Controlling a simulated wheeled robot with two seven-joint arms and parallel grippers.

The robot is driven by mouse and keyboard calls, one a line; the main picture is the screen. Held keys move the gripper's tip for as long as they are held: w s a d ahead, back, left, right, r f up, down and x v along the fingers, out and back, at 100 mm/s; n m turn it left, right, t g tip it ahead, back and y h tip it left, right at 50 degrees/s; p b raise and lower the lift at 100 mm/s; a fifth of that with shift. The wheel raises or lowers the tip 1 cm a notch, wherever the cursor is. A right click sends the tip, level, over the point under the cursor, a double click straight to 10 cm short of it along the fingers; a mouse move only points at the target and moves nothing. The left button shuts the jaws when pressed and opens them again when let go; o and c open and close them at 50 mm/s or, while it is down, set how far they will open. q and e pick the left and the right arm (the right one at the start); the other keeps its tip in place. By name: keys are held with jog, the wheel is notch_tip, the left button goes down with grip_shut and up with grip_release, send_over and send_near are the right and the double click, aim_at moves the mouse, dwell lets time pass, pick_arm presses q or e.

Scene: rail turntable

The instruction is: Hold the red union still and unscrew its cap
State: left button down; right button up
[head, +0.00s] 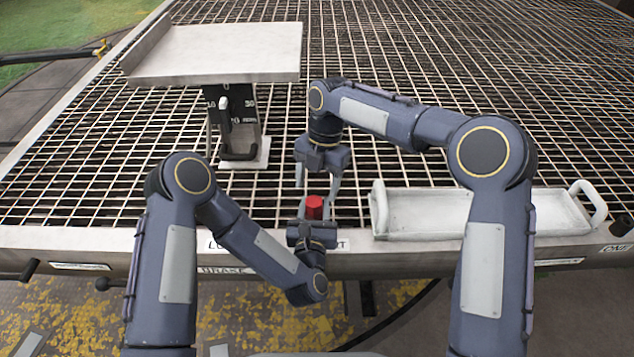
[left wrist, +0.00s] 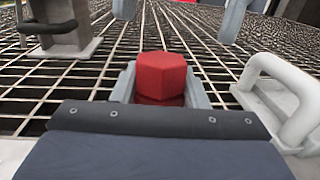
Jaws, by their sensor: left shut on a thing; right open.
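The red union (head: 314,207) stands upright near the front edge of the grating, with a hexagonal red cap on top. In the left wrist view the cap (left wrist: 162,76) rises between the fingers, with a darker red body below it. My left gripper (head: 311,222) is shut on the red union from the front, below the cap. My right gripper (head: 318,185) points down with its fingers apart, above and just behind the cap, empty. Its two fingertips (left wrist: 178,22) show beyond the cap in the left wrist view. The union's lower part is hidden by my left gripper.
A white tray (head: 430,236) with raised handles lies on the right along the front edge. A stand with a dial (head: 232,120) and a flat white plate (head: 220,52) is at the back left. Open grating (head: 420,60) fills the back.

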aim_at(312, 201)
jog(key=m, duration=0.5)
jog(key=shift+s+t+y, duration=0.15)
jog(key=shift+t+y, duration=0.15)
jog(key=shift+t, duration=0.1)
jog(key=m, duration=0.4)
jog(key=shift+s+a+t, duration=0.1)
jog(key=shift+a+t, duration=0.05)
jog(key=shift+t, duration=0.25)
jog(key=m, duration=0.5)
jog(key=shift+a+t, duration=0.15)
jog(key=shift+t, duration=0.25)
jog(key=m, duration=0.3)
jog(key=shift+a+m+t, duration=0.1)
jog(key=shift+m+t, duration=0.2)
jog(key=shift+m, duration=0.1)
jog(key=shift+m, duration=0.5)
jog(key=shift+f, duration=0.1)
jog(key=shift+s+a+f, duration=0.1)
jog(key=shift+s+f, duration=0.05)
jog(key=shift+f, duration=0.85)
jog(key=shift+s+a+f, duration=0.1)
jog(key=shift+s+f, duration=0.05)
jog(key=shift+f, duration=0.8)
